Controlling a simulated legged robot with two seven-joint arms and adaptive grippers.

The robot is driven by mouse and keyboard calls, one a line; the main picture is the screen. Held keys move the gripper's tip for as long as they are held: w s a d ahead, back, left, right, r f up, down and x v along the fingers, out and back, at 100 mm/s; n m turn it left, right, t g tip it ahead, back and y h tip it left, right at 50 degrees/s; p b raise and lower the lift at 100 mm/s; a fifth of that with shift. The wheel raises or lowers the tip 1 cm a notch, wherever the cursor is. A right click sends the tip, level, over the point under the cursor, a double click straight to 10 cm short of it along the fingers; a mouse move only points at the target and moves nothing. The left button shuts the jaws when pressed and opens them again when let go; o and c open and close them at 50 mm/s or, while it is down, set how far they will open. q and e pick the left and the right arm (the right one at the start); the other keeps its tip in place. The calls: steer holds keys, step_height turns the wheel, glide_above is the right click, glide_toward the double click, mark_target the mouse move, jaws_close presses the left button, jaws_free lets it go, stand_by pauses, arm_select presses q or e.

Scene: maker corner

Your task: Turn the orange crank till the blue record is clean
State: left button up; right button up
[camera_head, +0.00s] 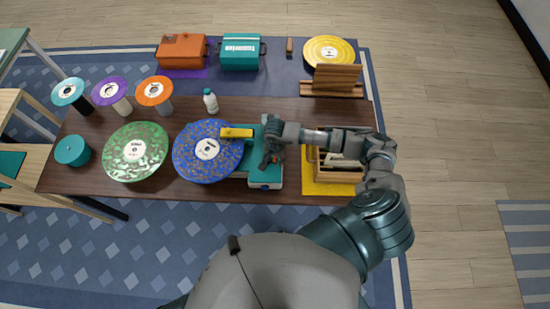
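The blue record (192,163) lies flat on the table, with orange-brown specks across its surface and a pale label. It adjoins a teal machine (264,177), and a yellow bar (236,132) reaches from the machine over its edge. My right gripper (268,158) comes in from the right and is down at the top of the machine. The gripper covers the spot where the orange crank could be, so I cannot make the crank out clearly. Whether the fingers are shut on it cannot be told. My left gripper is not in view.
A green speckled record (136,152) lies left of the blue one on the dark wooden table (85,180). A white bottle (210,101) and small records on stands, such as the orange one (154,91), are behind. A wooden box on a yellow mat (322,188) sits under my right forearm.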

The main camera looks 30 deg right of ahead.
steer(key=shift+r, duration=0.15)
step_height(320, 180, up, 12)
steer(key=shift+f, duration=0.2)
steer(key=shift+d, duration=0.1)
stand_by(0.4)
